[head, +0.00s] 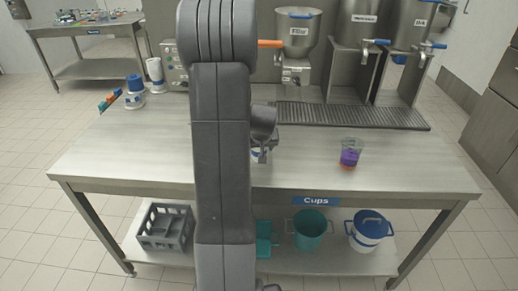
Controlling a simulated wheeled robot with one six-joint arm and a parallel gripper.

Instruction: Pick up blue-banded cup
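My gripper (261,152) is above the middle of the steel table, partly hidden by my own arm. A small whitish cup-like object with a bluish patch (256,156) shows right at its fingers; most of it is covered. It may be the blue-banded cup, but I cannot tell for sure, nor whether the fingers are closed on it. A clear cup with purple contents and an orange base (350,153) stands upright on the table to the right, apart from my gripper.
Steel dispensers with blue-handled taps (362,45) and a hopper (298,30) stand behind a drip grate (350,115). White-and-blue containers (135,88) are at the back left. Below, the shelf holds a grey crate (165,225), a teal bucket (309,230) and a white bucket (368,232).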

